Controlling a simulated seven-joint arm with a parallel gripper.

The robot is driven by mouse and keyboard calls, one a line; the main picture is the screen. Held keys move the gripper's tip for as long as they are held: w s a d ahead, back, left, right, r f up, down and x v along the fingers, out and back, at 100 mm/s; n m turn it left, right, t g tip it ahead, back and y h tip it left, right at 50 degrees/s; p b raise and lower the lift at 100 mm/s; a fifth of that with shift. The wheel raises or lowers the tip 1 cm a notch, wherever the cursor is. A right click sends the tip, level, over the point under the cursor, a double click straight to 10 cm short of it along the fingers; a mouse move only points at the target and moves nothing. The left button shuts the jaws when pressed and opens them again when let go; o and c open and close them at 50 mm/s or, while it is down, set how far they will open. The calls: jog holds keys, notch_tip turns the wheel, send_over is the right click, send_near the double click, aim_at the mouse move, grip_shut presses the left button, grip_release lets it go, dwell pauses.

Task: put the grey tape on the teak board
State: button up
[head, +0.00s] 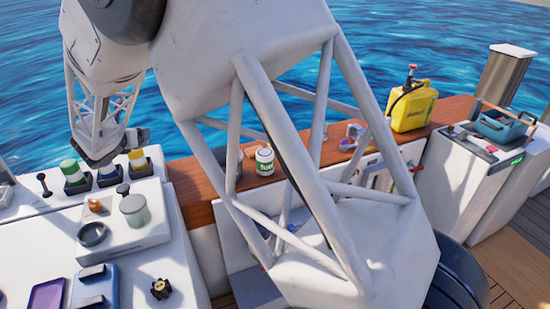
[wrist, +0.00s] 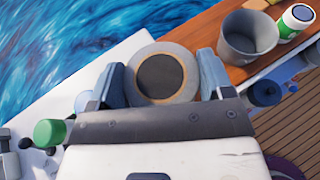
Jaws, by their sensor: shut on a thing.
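The grey tape (wrist: 137,58) is a round roll with a tan edge and a dark centre. It sits between the two blue-grey fingers of my gripper (wrist: 160,80) in the wrist view, and the fingers are shut on it. In the head view my gripper (head: 104,158) is at the left, over the row of coloured-topped containers; the tape cannot be made out there. The teak board (head: 192,190) is the long brown strip to the right of my gripper, running along the water side. It also shows at the upper right of the wrist view (wrist: 238,75).
A grey cup (wrist: 245,45) and a white-green can (wrist: 297,20) stand on the teak; the can also shows in the head view (head: 264,162). A yellow jug (head: 411,108) stands farther right. A white tray (head: 125,240) holds a jar and a dark ring. My arm hides the middle.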

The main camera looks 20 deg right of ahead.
jog(key=w+d+m+g+h, duration=0.2)
jog(key=w+d+m+h, duration=0.1)
jog(key=d, duration=3)
jog(key=s+d+m+g+h, duration=0.1)
jog(key=s+d, duration=0.2)
jog(key=d, duration=0.7)
jog(key=s+d+m+g+h, duration=0.1)
jog(key=s+d, duration=0.2)
jog(key=d, duration=0.7)
jog(key=s+d+m+g+h, duration=0.1)
jog(key=s+d+m, duration=0.15)
jog(key=d, duration=0.75)
notch_tip(320, 180, down, 23)
jog(key=d, duration=0.1)
jog(key=shift+s+n, duration=0.3)
jog(key=shift+n, duration=0.15)
jog(key=w+d, duration=0.2)
jog(key=w, duration=0.2)
jog(key=w+d+f, duration=0.1)
jog(key=w+d, duration=0.1)
jog(key=w, duration=0.3)
jog(key=w+d, duration=0.3)
jog(key=w, duration=0.2)
jog(key=shift+w+f, duration=0.2)
